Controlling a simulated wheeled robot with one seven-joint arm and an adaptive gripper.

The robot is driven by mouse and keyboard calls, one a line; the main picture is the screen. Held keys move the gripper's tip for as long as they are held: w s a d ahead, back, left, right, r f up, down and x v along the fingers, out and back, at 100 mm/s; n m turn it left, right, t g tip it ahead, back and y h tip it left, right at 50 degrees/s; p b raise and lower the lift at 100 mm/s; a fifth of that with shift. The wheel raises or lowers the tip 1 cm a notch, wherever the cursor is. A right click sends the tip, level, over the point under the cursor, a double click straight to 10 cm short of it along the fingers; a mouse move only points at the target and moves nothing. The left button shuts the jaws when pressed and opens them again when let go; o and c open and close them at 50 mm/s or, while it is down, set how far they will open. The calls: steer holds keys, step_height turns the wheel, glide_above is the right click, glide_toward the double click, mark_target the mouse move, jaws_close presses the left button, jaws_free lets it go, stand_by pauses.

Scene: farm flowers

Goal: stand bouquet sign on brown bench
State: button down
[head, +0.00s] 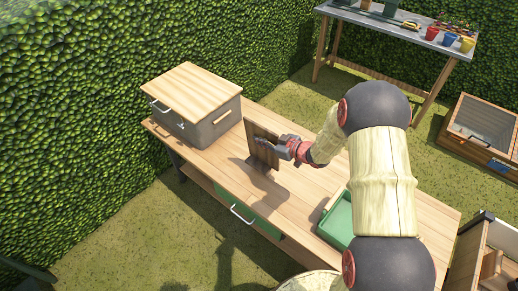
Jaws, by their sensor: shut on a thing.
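My gripper (284,150) is shut on a small dark brown wooden sign (260,145). The sign is upright, with its flat face turned mostly away from my gripper. It is at or just above the top of the brown bench (205,165), to the right of a wooden box. A shadow lies on the bench just left of and below the sign. I cannot tell whether its lower edge touches the bench top. The writing or picture on the sign cannot be made out.
A grey-sided box with a wooden top (197,92) stands at the bench's left end. A green tray (337,222) sits on the bench under my arm. A tool table (385,17) is at the back, a wooden crate (482,130) at right. Hedges close in the back and left.

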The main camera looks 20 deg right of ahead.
mark_target(259, 148)
steer(key=shift+w+a+f, duration=0.3)
steer(key=shift+w+f, duration=0.2)
steer(key=shift+f, duration=0.15)
steer(key=shift+w+f+b, duration=0.15)
steer(key=shift+f+b, duration=1.1)
steer(key=shift+f, duration=0.35)
steer(key=shift+f, duration=0.2)
steer(key=c, duration=2)
jaws_free()
steer(key=shift+c, duration=0.2)
steer(key=shift+o, duration=0.6)
